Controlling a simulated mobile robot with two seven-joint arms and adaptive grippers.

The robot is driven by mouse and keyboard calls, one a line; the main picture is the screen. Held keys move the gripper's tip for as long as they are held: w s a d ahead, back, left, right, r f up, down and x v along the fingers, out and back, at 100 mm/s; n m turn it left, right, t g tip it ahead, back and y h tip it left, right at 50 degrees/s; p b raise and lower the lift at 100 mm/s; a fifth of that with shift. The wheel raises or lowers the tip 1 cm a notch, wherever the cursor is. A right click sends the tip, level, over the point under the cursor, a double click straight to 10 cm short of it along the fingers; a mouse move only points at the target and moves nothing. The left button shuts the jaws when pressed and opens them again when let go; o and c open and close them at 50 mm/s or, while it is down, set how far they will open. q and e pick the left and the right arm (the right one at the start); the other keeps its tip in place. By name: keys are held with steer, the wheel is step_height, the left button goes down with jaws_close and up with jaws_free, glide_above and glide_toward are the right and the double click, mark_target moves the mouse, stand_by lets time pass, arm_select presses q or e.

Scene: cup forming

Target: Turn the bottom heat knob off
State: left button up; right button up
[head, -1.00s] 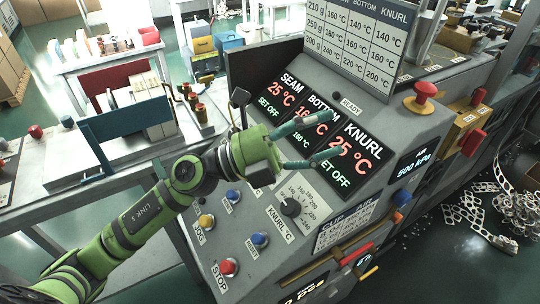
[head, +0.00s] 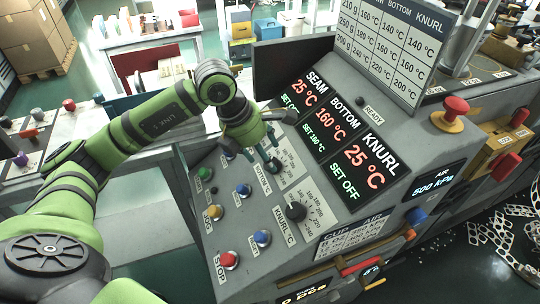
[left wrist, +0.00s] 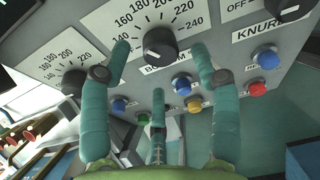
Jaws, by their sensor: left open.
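The bottom knob is a dark round dial, labelled BOTTOM, on the sloped grey control panel (head: 335,205). The bottom knob (left wrist: 160,45) shows clearly in the left wrist view, with its temperature scale above it. My left gripper (head: 255,158) is open over this knob in the head view, and its arm and fingers partly cover the knob. In the left wrist view, teal fingers (left wrist: 160,62) stand on both sides of the knob and a third is below; I cannot tell if any touches it. The bottom display (head: 330,122) reads 160 °C, set 160 °C. My right gripper is not in view.
The knurl knob (head: 296,211) sits just in front of the gripper. Coloured buttons, including a red stop button (head: 228,260), lie nearby to its left. A red emergency knob (head: 455,106) stands at the right. The seam and knurl displays read set off.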

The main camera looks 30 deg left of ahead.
arm_select(q)
steer(key=shift+p+x, duration=0.35)
steer(key=shift+x, duration=1.25)
steer(key=shift+d, duration=0.1)
steer(key=c, duration=1.1)
steer(key=shift+f+n+h+b, duration=0.1)
steer(key=shift+n+h+b, duration=0.2)
steer(key=shift+n+b, duration=0.8)
steer(key=n+b, duration=0.1)
steer(key=n, duration=0.1)
steer(key=shift+w+n+h, duration=0.1)
steer(key=shift+n+h, duration=0.2)
steer(key=shift+n, duration=0.1)
steer(key=n, duration=0.1)
steer(key=n+b, duration=0.1)
steer(key=n, duration=0.1)
steer(key=shift+a+g+h, duration=0.2)
steer(key=shift+g+h, duration=0.1)
steer(key=shift+h, duration=0.1)
steer(key=shift+n+h+b, duration=0.4)
steer(key=shift+n+b, duration=0.1)
steer(key=shift+n, duration=1)
